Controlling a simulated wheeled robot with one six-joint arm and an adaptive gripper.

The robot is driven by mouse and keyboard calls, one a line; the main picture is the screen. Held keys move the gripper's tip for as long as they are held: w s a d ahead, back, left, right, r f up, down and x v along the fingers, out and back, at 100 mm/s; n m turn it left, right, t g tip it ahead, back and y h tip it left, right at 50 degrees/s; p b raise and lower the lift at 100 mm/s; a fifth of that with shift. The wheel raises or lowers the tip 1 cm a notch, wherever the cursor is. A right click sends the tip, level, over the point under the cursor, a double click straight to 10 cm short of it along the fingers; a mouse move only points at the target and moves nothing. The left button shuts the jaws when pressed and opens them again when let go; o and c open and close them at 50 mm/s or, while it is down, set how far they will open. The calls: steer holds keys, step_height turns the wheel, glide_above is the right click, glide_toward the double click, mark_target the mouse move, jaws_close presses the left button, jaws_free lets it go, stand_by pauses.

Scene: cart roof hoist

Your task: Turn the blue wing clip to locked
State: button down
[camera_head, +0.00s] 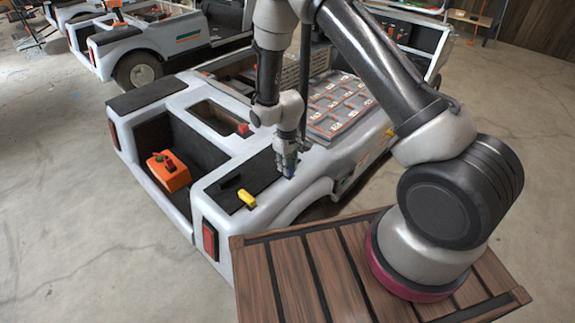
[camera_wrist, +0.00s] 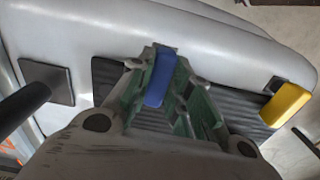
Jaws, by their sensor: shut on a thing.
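The blue wing clip (camera_wrist: 160,78) sits on the dark panel at the cart's rear corner. In the wrist view it stands between the two green fingers of my gripper (camera_wrist: 158,85), which are shut on it. In the head view my gripper (camera_head: 287,168) points down at the panel, and the clip shows only as a small blue patch at the fingertips. A yellow wing clip (camera_wrist: 287,104) is on the same panel, apart from my gripper; it also shows in the head view (camera_head: 247,198). I cannot read any lock marking.
The white cart (camera_head: 215,192) has an open rear bay with an orange box (camera_head: 168,171) in it. A grey panel with several labelled tiles (camera_head: 340,105) lies beyond my gripper. A wooden slatted platform (camera_head: 262,275) is at the front. More carts stand behind.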

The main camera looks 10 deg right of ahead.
steer(key=shift+n, duration=0.4)
steer(key=c, duration=1.3)
jaws_free()
steer(key=shift+r, duration=0.1)
step_height(320, 180, up, 12)
steer(key=shift+f, duration=0.1)
